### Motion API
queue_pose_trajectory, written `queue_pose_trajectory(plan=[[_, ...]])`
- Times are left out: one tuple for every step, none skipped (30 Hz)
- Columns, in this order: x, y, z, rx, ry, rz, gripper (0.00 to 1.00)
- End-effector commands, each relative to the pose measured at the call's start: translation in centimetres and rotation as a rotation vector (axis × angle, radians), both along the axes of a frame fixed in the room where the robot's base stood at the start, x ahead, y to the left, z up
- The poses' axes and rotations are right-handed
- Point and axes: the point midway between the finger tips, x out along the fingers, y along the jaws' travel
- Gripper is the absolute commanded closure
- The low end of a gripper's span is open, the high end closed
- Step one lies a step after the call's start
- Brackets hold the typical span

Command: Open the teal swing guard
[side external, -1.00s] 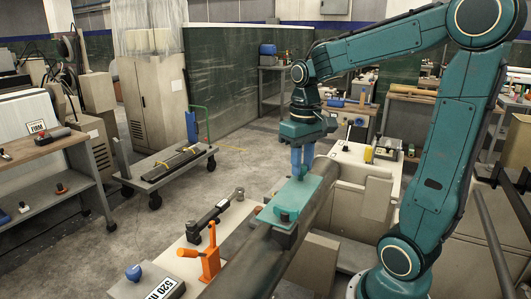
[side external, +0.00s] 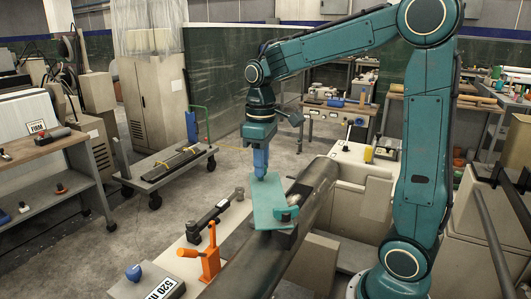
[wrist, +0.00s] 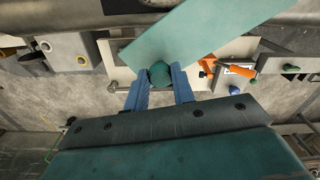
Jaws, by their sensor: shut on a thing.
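The teal swing guard (side external: 262,210) is a flat panel by the dark grey beam. In the side view it is swung out to the left of the beam, with one end at a hinge block (side external: 284,238) on the beam. My gripper (side external: 260,177) points down at the guard's far end. In the wrist view the guard (wrist: 195,38) runs diagonally up to the right. My blue fingers (wrist: 160,82) are shut on the guard's round teal knob (wrist: 160,72), one on each side. In the side view the knob is hidden by the fingers.
A blue knob (side external: 134,273) and a label block (side external: 163,287) are nearer the front. Open floor lies beyond, with a cart (side external: 168,167).

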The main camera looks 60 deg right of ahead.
Motion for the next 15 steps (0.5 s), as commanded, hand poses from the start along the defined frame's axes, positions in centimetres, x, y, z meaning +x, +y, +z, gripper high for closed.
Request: queue_pose_trajectory(plan=[[0.6,0.7,0.1,-0.001,-0.002,0.049,1.0],[0.9,1.0,0.1,0.0,-0.001,0.078,1.0],[1.3,1.5,0.1,0.0,-0.001,0.116,1.0],[1.6,1.9,0.1,0.0,-0.002,0.145,1.0],[1.9,2.2,0.1,0.0,-0.002,0.173,1.0],[2.2,2.7,0.1,0.0,-0.002,0.211,1.0],[2.5,3.1,0.1,0.0,-0.002,0.24,1.0],[2.7,3.5,0.1,0.0,-0.002,0.267,1.0],[3.0,4.0,0.1,0.0,-0.003,0.304,1.0],[3.2,4.4,0.1,-0.001,-0.003,0.331,1.0],[3.4,4.8,0.1,-0.001,-0.003,0.356,1.0],[3.6,5.3,0.1,-0.001,-0.003,0.39,1.0],[3.8,5.6,0.1,-0.001,-0.003,0.413,1.0],[3.9,6.0,0.1,-0.001,-0.004,0.437,1.0],[4.1,6.4,0.1,-0.001,-0.004,0.464,1.0]])
